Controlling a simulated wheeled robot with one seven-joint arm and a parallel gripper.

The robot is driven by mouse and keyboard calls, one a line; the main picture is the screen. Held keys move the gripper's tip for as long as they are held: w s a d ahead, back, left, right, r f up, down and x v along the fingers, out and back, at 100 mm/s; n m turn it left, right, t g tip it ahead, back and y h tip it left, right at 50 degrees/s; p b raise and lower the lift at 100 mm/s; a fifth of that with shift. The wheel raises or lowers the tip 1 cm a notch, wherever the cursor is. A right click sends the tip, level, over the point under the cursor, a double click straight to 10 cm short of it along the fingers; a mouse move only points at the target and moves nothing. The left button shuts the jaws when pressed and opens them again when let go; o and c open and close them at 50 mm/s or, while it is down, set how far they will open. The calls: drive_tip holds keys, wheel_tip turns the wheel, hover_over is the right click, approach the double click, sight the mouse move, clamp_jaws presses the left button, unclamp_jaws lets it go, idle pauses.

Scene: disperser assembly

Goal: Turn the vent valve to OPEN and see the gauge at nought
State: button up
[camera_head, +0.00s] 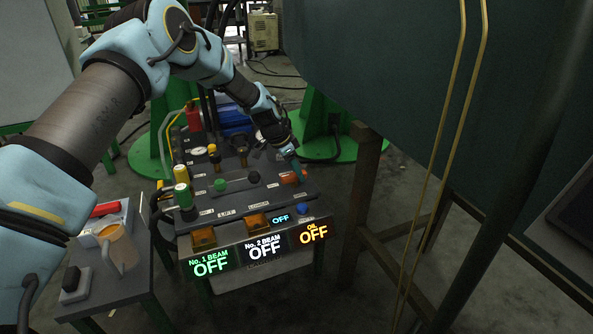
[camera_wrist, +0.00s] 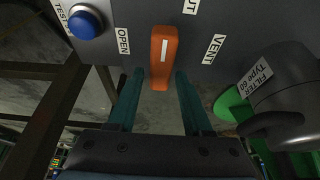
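The vent valve's orange handle (camera_wrist: 163,50), with a white stripe, stands upright in the wrist view between the labels OPEN (camera_wrist: 122,41) and VENT (camera_wrist: 213,49). My gripper (camera_wrist: 159,78) is open, with one dark green finger on each side of the handle's lower end. A gap shows on both sides, so it is not clamped. I cannot make out a readable gauge in either view.
A blue button (camera_wrist: 85,22) marked TEST lies left of the handle in the wrist view. A dark filter housing (camera_wrist: 287,95) stands close on the right. In the head view, lit displays (camera_head: 265,247) read OFF along the panel front. A side table (camera_head: 130,285) holds a mug (camera_head: 118,248).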

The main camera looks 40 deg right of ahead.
clamp_jaws()
idle(0.5)
drive_tip(key=n+p, duration=0.1)
drive_tip(key=n+t+p, duration=0.1)
drive_tip(key=n, duration=0.1)
drive_tip(key=shift+w+r+n+p, duration=0.1)
drive_tip(key=shift+r+n+p, duration=0.1)
drive_tip(key=shift+n+p, duration=0.1)
drive_tip(key=n+t+p, duration=0.2)
drive_tip(key=n, duration=0.3)
drive_tip(key=shift+w+p, duration=0.2)
drive_tip(key=shift+p, duration=0.2)
drive_tip(key=n+t, duration=0.1)
drive_tip(key=n, duration=0.1)
drive_tip(key=n+t+y+p, duration=0.1)
drive_tip(key=n, duration=0.1)
drive_tip(key=shift+w+f+n, duration=0.15)
drive_tip(key=shift+n, duration=0.25)
drive_tip(key=shift+w+a+n+t+y, duration=0.15)
drive_tip(key=shift+n+y, duration=0.1)
drive_tip(key=shift+n, duration=0.5)
drive_tip(key=shift+s+n+t+y, duration=0.1)
drive_tip(key=shift+n+y, duration=0.2)
drive_tip(key=shift+n, duration=0.4)
drive_tip(key=shift+w+a+n+t+y, duration=0.15)
drive_tip(key=shift+n+y, duration=0.1)
drive_tip(key=shift+n, duration=0.5)
